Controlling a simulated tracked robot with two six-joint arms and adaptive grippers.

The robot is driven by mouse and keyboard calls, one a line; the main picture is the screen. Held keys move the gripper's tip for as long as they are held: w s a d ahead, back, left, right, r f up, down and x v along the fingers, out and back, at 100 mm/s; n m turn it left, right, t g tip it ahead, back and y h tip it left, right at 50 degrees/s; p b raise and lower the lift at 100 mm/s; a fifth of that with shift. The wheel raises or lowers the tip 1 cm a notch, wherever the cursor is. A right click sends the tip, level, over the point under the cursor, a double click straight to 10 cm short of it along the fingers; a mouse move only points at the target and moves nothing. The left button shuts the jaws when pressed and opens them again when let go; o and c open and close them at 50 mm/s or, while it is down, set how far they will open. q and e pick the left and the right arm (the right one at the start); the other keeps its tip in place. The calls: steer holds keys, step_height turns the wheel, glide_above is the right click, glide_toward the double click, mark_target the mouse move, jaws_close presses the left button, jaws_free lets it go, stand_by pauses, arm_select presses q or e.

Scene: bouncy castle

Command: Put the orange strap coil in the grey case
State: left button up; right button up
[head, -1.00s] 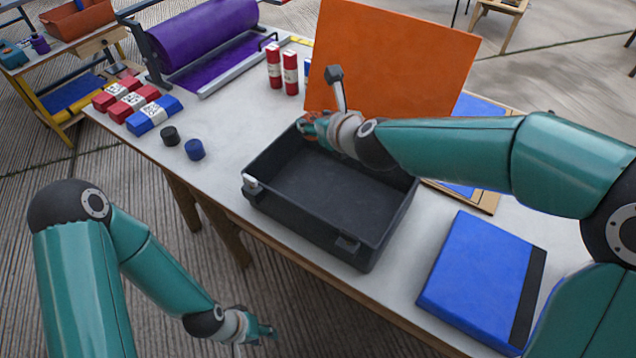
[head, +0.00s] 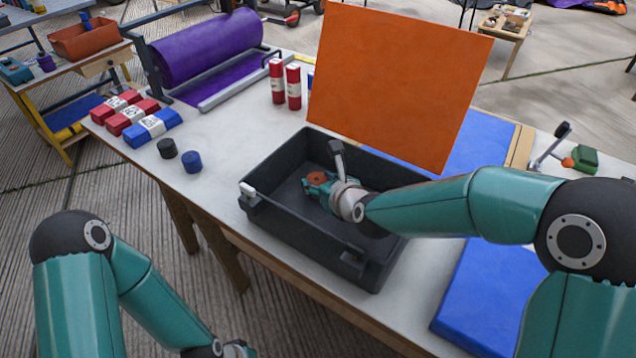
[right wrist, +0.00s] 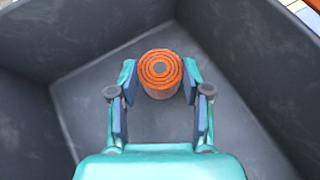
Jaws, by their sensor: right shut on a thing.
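The orange strap coil (right wrist: 160,70) is between the fingers of my right gripper (right wrist: 160,88) in the right wrist view, its ringed orange end facing the camera. In the head view the coil (head: 318,179) shows as a small orange patch at the right gripper (head: 314,186). The right gripper is shut on it, inside the open grey case (head: 262,206). Whether the coil touches the case floor (right wrist: 90,105) I cannot tell. My left arm is at the lower left of the head view; its fingers are out of the frame.
An orange panel (head: 395,80) stands upright behind the case. A blue pad (head: 490,290) lies to its right.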

steer(key=o, duration=1.2)
steer(key=shift+c, duration=0.2)
steer(key=shift+r, duration=0.1)
steer(key=v, duration=1.2)
